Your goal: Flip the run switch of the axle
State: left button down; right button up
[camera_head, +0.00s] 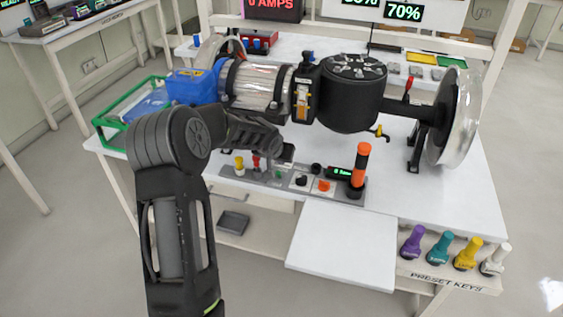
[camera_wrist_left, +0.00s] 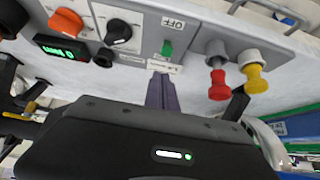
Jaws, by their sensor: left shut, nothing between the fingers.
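The axle assembly (camera_head: 255,85) lies across the bench, with a silver motor, a black drum and a clear wheel. In front of it is the grey control panel (camera_head: 315,187). A small green switch (camera_wrist_left: 167,47) sits on the panel beside a label reading OFF (camera_wrist_left: 173,22); I take it for the run switch. It is tiny in the head view (camera_head: 278,174). My left gripper (camera_wrist_left: 161,82) is shut and empty, its fingertips close to the panel just below the green switch in the wrist picture; contact cannot be told. In the head view the gripper (camera_head: 287,153) hangs over the panel.
The panel also has a black knob (camera_wrist_left: 119,33), an orange knob (camera_wrist_left: 65,22), a green display (camera_wrist_left: 60,50), and red (camera_wrist_left: 219,85) and yellow (camera_wrist_left: 255,78) plugs. An orange-topped post (camera_head: 362,160) stands at its right end. Coloured preset keys (camera_head: 440,248) sit lower right.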

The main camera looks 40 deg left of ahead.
pick_arm(q)
jog(key=shift+w+r+p, duration=0.15)
jog(key=shift+r+p, duration=0.5)
jog(key=shift+r, duration=0.65)
jog(key=shift+f, duration=0.1)
